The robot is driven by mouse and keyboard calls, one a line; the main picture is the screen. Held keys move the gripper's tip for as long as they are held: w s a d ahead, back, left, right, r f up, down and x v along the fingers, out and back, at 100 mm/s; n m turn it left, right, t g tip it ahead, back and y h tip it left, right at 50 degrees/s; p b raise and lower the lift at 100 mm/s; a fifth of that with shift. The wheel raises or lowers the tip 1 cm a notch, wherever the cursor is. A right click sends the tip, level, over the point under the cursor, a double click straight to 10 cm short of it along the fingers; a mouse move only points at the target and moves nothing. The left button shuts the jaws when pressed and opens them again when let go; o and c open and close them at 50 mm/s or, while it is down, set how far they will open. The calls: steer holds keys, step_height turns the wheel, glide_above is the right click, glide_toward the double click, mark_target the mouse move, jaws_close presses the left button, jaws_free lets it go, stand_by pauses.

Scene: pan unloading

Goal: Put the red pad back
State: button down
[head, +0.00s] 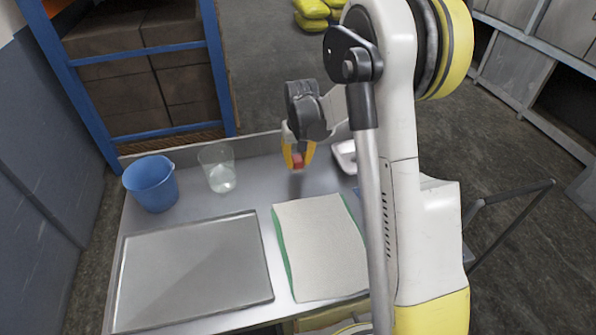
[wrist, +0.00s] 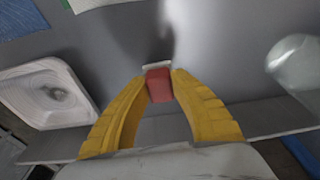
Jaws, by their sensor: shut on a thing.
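The red pad (head: 297,161) is a small red block, and in the wrist view it (wrist: 159,86) shows a pale strip along its far edge. My gripper (head: 298,156) has its yellow fingers shut on it, one on each side; the fingers (wrist: 158,78) also show in the wrist view. The pad is held above the grey tabletop near the back edge, with a dark shadow below. A white dish (head: 344,152) lies just right of the gripper in the head view; in the wrist view the dish (wrist: 20,90) is at left, apart from the fingers.
A clear glass (head: 217,166) and a blue bucket (head: 151,184) stand at the back left. A grey tray (head: 195,270) lies at front left, beside a pale cloth (head: 320,245) with a green edge. A blue cloth (wrist: 18,18) shows at the wrist view's upper left.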

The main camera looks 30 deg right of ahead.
mark_target(298, 170)
steer(key=shift+f+b, duration=0.5)
steer(key=shift+f, duration=1.3)
steer(key=shift+f, duration=0.2)
steer(key=c, duration=1.2)
jaws_free()
steer(key=shift+c, duration=0.2)
steer(key=shift+r, duration=0.1)
